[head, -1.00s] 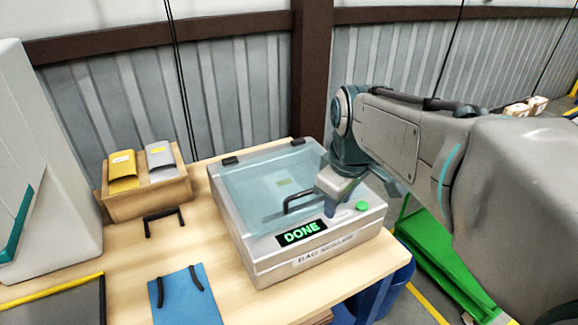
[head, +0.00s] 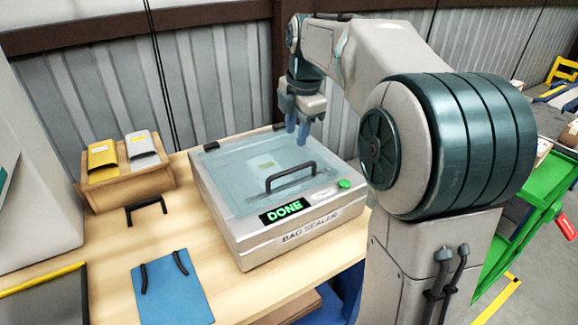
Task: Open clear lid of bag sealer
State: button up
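The bag sealer (head: 305,232) is a grey box on the wooden table, with a green lit "DONE" display (head: 282,211) and a green button (head: 344,184) on its front. Its clear lid (head: 232,165) lies down over the top, hinged at the back. A black bar handle (head: 290,176) stands on the lid's front part. A small pale item shows through the lid. My gripper (head: 297,133) hangs above the back right part of the lid, pointing down, behind the handle and apart from it. Its two blue fingers show a narrow gap, with nothing seen between them.
A wooden bin (head: 130,188) with yellow and silver packets stands at the back left. A blue board (head: 172,291) with black handles lies at the front left, and a black handle (head: 146,206) lies behind it. A corrugated wall is close behind the table.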

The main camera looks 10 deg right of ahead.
aim_at(290, 170)
jog(key=f, duration=0.3)
jog(key=w+f, duration=0.1)
jog(key=f, duration=0.3)
jog(key=w+f, duration=0.1)
jog(key=f, duration=0.3)
jog(key=shift+a+f, duration=0.2)
jog(key=shift+a, duration=0.2)
